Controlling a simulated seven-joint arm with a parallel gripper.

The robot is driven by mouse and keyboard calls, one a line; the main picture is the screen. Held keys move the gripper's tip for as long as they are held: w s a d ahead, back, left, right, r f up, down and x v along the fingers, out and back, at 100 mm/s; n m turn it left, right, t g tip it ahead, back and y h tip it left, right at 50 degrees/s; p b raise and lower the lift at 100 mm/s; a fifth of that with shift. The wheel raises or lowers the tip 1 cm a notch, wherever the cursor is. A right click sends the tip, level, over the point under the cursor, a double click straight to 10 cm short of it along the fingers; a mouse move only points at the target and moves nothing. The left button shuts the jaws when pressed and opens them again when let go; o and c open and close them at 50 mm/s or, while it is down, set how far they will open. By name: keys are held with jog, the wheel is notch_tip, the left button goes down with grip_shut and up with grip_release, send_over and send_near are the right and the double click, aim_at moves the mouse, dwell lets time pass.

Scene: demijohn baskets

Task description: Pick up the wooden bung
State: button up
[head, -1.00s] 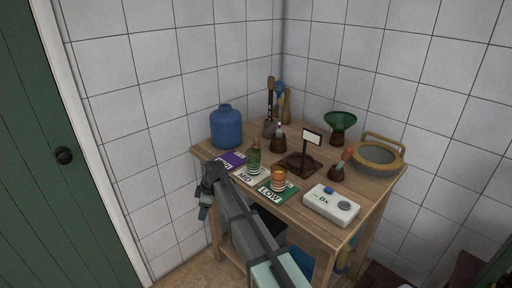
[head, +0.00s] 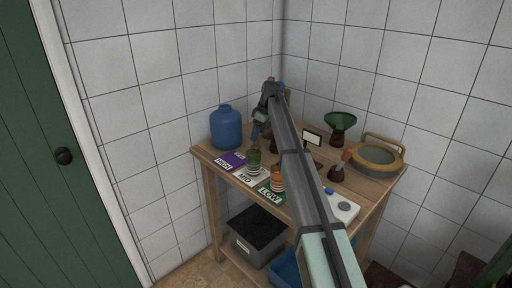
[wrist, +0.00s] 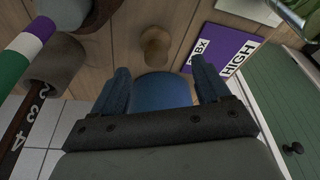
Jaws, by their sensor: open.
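The wooden bung (wrist: 155,43) is a small tan, round-topped piece on the tabletop, at the top middle of the wrist view. I cannot make it out in the head view. In the head view my gripper (head: 256,132) points down over the back left of the table, right of the blue jug (head: 226,127).
The purple HIGH card (wrist: 224,52) lies right of the bung. A brown holder (wrist: 55,65) and a banded tube (wrist: 25,50) are left.

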aim_at(255, 144)
jog(key=shift+w+d+f, duration=0.1)
jog(key=shift+w+d, duration=0.15)
jog(key=shift+d, duration=0.05)
jog(key=shift+f, duration=0.3)
jog(key=shift+x, duration=3.35)
jog(key=shift+a, duration=0.15)
jog(key=c, duration=1)
